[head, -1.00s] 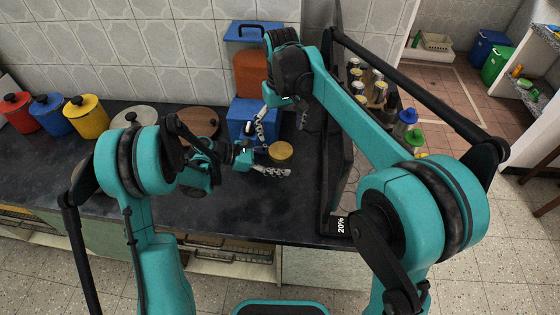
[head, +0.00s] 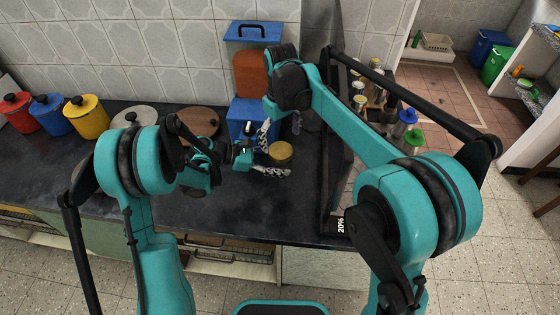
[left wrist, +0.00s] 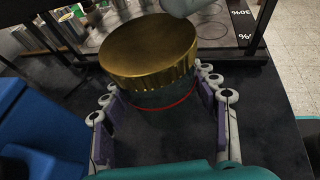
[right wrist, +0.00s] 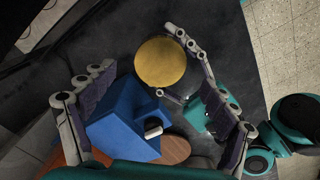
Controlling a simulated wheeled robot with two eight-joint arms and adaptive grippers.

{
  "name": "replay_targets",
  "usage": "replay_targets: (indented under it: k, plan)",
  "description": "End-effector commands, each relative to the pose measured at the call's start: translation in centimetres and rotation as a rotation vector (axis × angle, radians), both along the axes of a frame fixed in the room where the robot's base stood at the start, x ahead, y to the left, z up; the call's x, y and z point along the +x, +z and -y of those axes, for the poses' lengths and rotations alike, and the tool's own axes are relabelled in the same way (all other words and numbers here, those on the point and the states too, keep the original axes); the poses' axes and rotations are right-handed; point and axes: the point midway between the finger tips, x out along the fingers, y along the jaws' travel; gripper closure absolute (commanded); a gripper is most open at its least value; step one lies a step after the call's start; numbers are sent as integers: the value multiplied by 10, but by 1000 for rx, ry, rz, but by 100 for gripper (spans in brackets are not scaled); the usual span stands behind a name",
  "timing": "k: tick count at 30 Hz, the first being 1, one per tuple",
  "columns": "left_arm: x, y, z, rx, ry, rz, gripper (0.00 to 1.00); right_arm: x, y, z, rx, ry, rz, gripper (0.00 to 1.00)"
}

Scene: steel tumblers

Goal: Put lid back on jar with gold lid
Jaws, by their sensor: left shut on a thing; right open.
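My left gripper (left wrist: 156,84) is shut around the jar, one finger on each side. My right gripper (head: 281,127) is open and empty, just behind and above the lid in the head view. In the right wrist view the gold lid (right wrist: 160,62) lies beyond the open fingers, apart from them.
A blue box (head: 242,113) stands behind the jar, with an orange container (head: 251,74) on it. Red, blue and yellow canisters (head: 86,117) stand at the left. A dark upright panel (head: 337,150) stands to the right. The counter front (head: 225,213) is clear.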

Motion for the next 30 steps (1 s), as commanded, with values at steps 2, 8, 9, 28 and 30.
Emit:
replay_targets:
  k: [2,8,9,28,30]
  plan:
    - [0,0,0,-1,0,0,100,0,-13,0,0,0,0,14]
    - [0,0,0,-1,0,0,100,0,-35,0,1,0,0,14]
    - [0,0,0,-1,0,0,100,0,-37,0,1,0,1,14]
    - [0,1,0,-1,0,0,100,0,-40,0,1,-1,1,67]
    - [0,1,0,-2,0,0,100,0,-40,0,1,-2,1,67]
